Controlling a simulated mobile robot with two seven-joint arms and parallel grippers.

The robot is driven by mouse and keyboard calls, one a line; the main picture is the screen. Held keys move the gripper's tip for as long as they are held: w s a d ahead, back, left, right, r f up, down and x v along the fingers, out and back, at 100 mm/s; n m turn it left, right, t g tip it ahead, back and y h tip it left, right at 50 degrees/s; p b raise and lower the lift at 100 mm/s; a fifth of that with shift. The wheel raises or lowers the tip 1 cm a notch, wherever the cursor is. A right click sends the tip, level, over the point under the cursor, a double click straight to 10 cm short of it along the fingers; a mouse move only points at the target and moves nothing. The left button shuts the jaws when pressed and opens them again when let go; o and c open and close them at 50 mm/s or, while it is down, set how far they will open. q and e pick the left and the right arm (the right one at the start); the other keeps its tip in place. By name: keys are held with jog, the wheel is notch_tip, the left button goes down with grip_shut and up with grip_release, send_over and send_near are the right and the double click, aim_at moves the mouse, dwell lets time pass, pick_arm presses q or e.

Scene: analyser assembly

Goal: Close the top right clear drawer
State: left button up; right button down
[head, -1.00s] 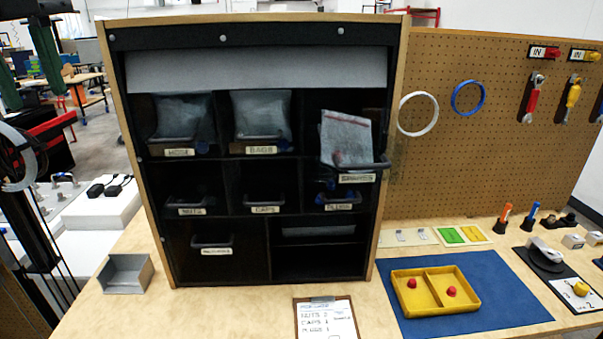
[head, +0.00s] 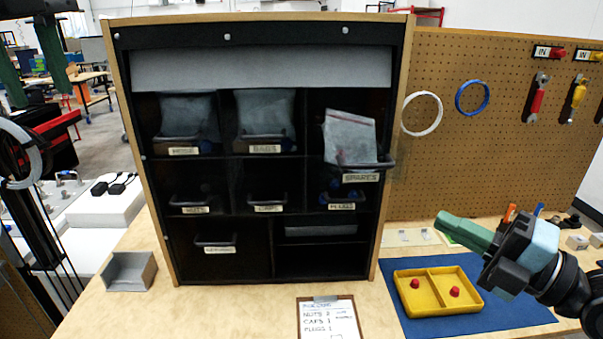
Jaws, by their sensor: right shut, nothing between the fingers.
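The top right clear drawer (head: 378,163), labelled SPARES, sits pulled out of its cubby in the black cabinet, its front standing forward of the neighbouring drawers. A clear bag with a red strip (head: 350,138) stands in it and leans up above its rim. My right gripper (head: 462,231) has green fingers, shut and empty, pointing left toward the cabinet. It is in the air above the yellow tray, to the right of and below the drawer, well apart from it.
The HOSE drawer (head: 183,151) and BAGS drawer (head: 264,148) are in the same row. A yellow tray (head: 411,305) with red pieces lies on a blue mat (head: 520,320). A clipboard (head: 328,318) and a grey bin (head: 130,272) are on the table. Pegboard stands at right.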

jog(key=shift+w+a, duration=0.1)
jog(key=shift+w, duration=0.05)
send_near(362, 168)
jog(key=a, duration=0.4)
jog(key=w, duration=0.3)
jog(key=shift+r, duration=0.2)
jog(key=shift+w+r, duration=0.1)
jog(key=shift+w, duration=0.4)
jog(key=shift+w, duration=0.15)
jog(key=w, duration=1.4)
jog(key=shift+w, duration=0.4)
jog(key=shift+d+r, duration=0.1)
jog(key=shift+r, duration=0.1)
